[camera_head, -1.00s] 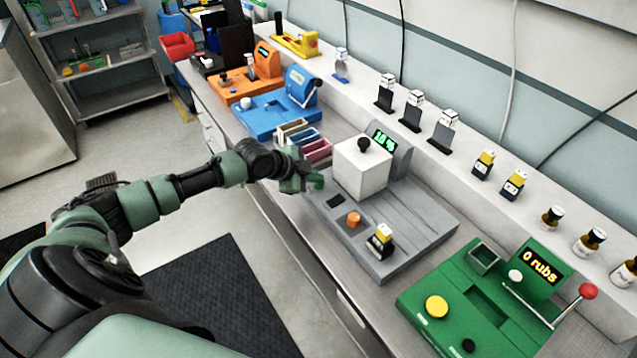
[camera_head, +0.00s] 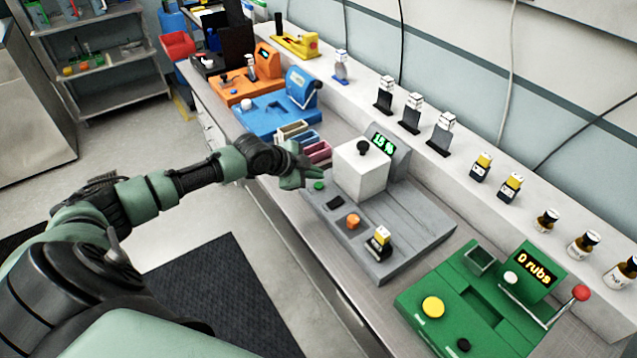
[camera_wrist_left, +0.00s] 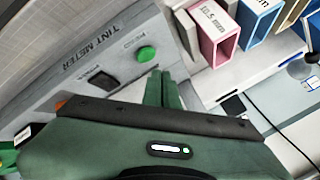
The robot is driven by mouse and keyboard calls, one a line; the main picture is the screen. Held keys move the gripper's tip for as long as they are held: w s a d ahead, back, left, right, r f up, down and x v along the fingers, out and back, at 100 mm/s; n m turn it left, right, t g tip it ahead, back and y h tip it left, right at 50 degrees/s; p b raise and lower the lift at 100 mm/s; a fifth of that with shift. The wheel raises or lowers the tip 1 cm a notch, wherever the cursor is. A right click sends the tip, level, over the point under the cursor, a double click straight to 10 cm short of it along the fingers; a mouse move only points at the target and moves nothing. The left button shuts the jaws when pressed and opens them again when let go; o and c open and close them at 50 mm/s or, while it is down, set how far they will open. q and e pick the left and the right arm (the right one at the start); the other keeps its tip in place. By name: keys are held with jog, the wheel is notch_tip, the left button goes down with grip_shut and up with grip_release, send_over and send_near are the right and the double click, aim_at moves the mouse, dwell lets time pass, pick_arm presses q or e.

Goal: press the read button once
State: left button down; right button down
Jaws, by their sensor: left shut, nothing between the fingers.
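The grey tint meter (camera_head: 410,222) stands on the bench, with a lit green display (camera_head: 383,143) that seems to read 15 %. Its green button (camera_head: 318,186) sits at the near-left corner; small lettering beside it in the left wrist view is hard to read. That button (camera_wrist_left: 147,54) shows uncovered in the wrist view. My left gripper (camera_head: 316,177) is shut and empty, just beside and above the button. Its closed fingertips (camera_wrist_left: 160,75) appear apart from the button. My right gripper is not in view.
Coloured slotted blocks (camera_head: 318,152) stand close behind the gripper. A green machine (camera_head: 480,305) is at the right.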

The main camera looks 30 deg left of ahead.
aim_at(315, 187)
pick_arm(q)
notch_tip(315, 187, up, 4)
jog(key=p, duration=0.3)
jog(key=shift+r, duration=0.2)
jog(key=shift+f, duration=0.1)
dwell(0.5)
